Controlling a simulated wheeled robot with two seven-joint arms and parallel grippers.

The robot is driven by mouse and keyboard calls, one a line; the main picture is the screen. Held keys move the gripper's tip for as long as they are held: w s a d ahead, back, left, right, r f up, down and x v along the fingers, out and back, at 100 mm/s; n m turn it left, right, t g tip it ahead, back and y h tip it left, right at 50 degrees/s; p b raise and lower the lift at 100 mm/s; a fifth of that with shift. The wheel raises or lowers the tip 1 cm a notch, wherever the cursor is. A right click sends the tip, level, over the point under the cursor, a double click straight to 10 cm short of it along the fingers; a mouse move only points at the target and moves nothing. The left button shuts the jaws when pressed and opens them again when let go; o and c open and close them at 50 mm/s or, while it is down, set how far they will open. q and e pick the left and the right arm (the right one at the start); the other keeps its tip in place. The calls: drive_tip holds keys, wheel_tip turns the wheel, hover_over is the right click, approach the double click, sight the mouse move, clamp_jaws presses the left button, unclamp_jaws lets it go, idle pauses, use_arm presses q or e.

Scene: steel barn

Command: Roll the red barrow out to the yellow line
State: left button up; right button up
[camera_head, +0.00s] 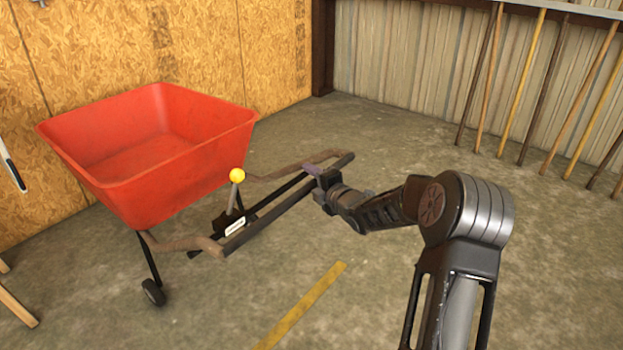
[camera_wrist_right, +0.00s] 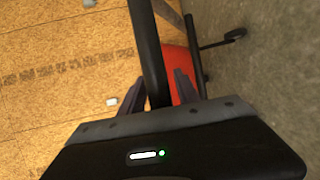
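The red barrow (camera_head: 150,160) stands at the left of the head view, with a small black wheel (camera_head: 153,292) under it. Its dark handle frame reaches right to a crossbar (camera_head: 278,207). A lever with a yellow knob (camera_head: 237,175) rises upright from the frame. My right gripper (camera_head: 320,178) is at the crossbar. In the right wrist view its fingers (camera_wrist_right: 168,92) lie on either side of the black bar (camera_wrist_right: 148,45) and look closed on it. The yellow line (camera_head: 302,305) is on the floor in front of the barrow. My left gripper is not in view.
A chipboard wall (camera_head: 210,45) stands behind the barrow, and a corrugated metal wall (camera_head: 400,55) is at the back right. Several long poles (camera_head: 522,85) lean there. Wooden legs (camera_head: 15,305) show at the left edge. The concrete floor around the yellow line is clear.

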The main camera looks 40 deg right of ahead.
clamp_jaws()
idle(1.1)
